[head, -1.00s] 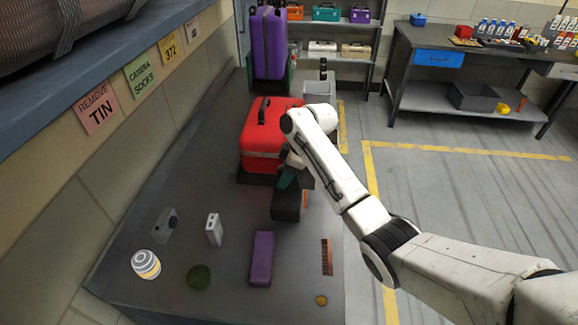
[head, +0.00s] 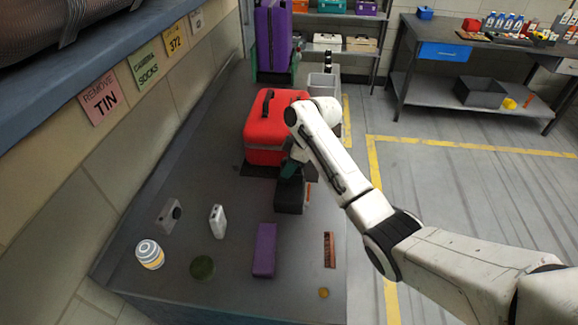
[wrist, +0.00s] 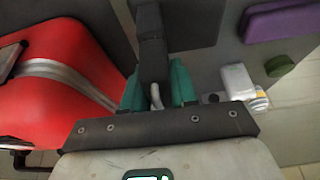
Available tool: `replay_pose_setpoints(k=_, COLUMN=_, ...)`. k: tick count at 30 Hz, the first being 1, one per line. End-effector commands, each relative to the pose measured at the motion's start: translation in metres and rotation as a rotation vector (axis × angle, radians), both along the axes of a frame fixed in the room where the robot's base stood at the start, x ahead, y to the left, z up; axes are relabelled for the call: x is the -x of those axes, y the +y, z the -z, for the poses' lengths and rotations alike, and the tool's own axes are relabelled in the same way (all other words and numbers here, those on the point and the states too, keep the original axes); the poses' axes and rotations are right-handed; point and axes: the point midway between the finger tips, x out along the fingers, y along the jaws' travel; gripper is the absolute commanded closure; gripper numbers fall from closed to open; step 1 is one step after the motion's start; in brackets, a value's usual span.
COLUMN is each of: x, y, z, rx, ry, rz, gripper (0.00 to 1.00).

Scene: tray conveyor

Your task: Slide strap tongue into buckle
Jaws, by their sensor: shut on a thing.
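A red suitcase (head: 262,130) with a dark handle lies on the grey bench; its red side and grey band also show at the left of the wrist view (wrist: 60,110). My gripper (head: 289,170) is beside its near right corner. In the wrist view, my gripper's teal fingers (wrist: 157,88) are closed on a dark strap (wrist: 151,50) that runs up between them. A small pale curved piece shows between the fingers. A wide dark block (wrist: 190,20) lies beyond the strap, also in the head view (head: 289,196). I cannot make out the buckle opening or whether the tongue touches it.
On the near bench lie a purple case (head: 264,250), a white box (head: 217,221), a grey camera-like item (head: 169,215), a striped jar (head: 149,254), a green disc (head: 202,267) and a brown strip (head: 329,250). A purple suitcase (head: 272,35) stands behind.

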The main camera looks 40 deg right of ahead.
Motion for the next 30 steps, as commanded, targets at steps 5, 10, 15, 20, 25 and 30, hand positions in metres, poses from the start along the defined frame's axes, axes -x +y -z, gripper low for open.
replay_pose_setpoints(k=5, x=0.0, y=0.0, z=-0.004, rx=0.001, ry=-0.001, rz=0.0, gripper=1.0)
replay_pose_setpoints(k=10, x=0.0, y=0.0, z=-0.009, rx=0.001, ry=-0.001, rz=0.0, gripper=1.0)
replay_pose_setpoints(k=15, x=0.0, y=0.0, z=-0.014, rx=0.001, ry=-0.001, rz=0.0, gripper=1.0)
replay_pose_setpoints(k=20, x=0.0, y=0.0, z=-0.018, rx=0.001, ry=-0.001, rz=0.0, gripper=1.0)
replay_pose_setpoints(k=25, x=0.0, y=0.0, z=-0.022, rx=0.001, ry=-0.001, rz=-0.001, gripper=1.0)
replay_pose_setpoints(k=30, x=0.0, y=0.0, z=-0.027, rx=0.001, ry=-0.001, rz=-0.001, gripper=1.0)
